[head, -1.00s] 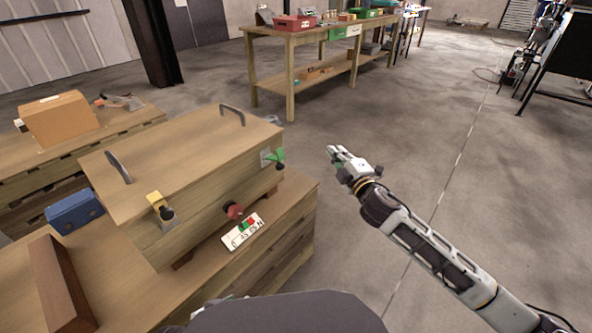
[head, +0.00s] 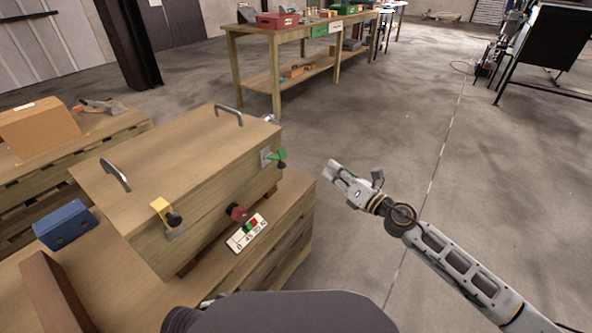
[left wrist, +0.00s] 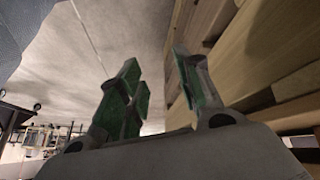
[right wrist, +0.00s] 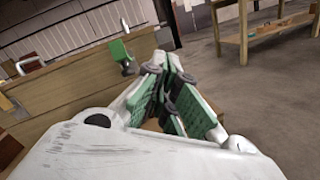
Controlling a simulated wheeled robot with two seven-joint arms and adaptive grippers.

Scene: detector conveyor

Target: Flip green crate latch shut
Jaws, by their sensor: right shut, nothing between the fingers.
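The wooden crate (head: 185,165) stands on a wooden pallet stack at the left. Its green latch (head: 273,156) is near the right end of the front face and sticks outward from its metal plate. The green latch also shows in the right wrist view (right wrist: 119,51), left of the fingers. My right gripper (head: 331,170) is in free air to the right of the latch, apart from it, shut and empty. It shows in the right wrist view (right wrist: 168,75) with its fingertips together. My left gripper (left wrist: 152,75) shows only in the left wrist view, open and empty beside wooden boards.
A yellow latch (head: 162,210) and a red latch or knob (head: 236,212) are on the same crate face. A label plate (head: 247,233) lies below them. A blue box (head: 66,224) is at the left. Open floor lies to the right.

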